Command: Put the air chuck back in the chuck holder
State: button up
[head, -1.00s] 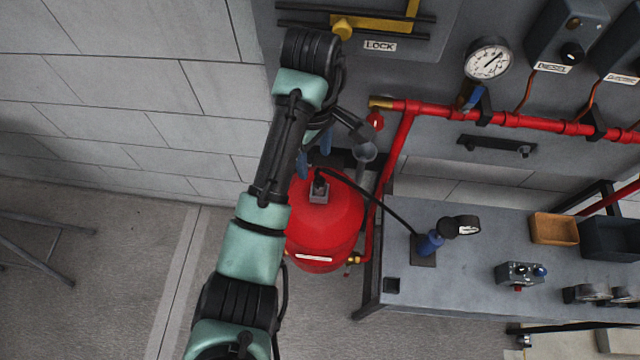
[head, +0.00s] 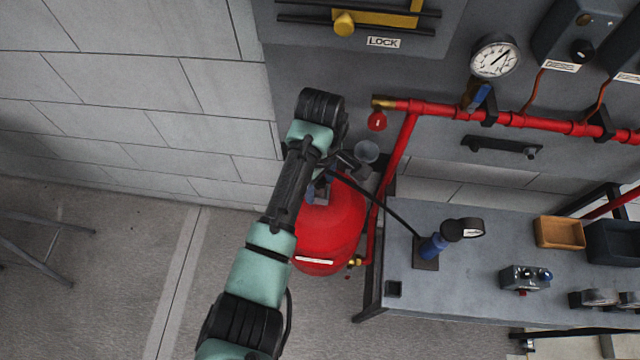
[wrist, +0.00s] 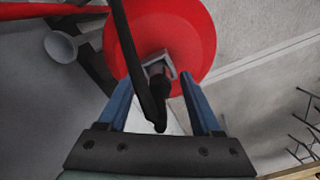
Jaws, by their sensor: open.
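A dark upright piece that looks like the air chuck (wrist: 157,85) is at a light grey square block (wrist: 172,66) on top of the red tank. That block may be the chuck holder; I cannot tell how deep the piece sits in it. A black hose (wrist: 138,62) arches over it and ends its bend between my fingers. My gripper (wrist: 160,100) is open, with one blue finger on each side of the hose and dark piece. In the head view my gripper (head: 318,188) is over the tank and partly hidden by my arm.
The red tank (head: 340,225) stands beside the bench (head: 395,268). The hose runs to a blue-bodied gauge (head: 433,245) on the bench. A grey funnel-like cup (head: 367,152) and red pipe (head: 400,150) are close right of my gripper.

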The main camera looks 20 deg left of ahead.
grip_shut()
jog(key=shift+r, duration=0.1)
dwell(0.3)
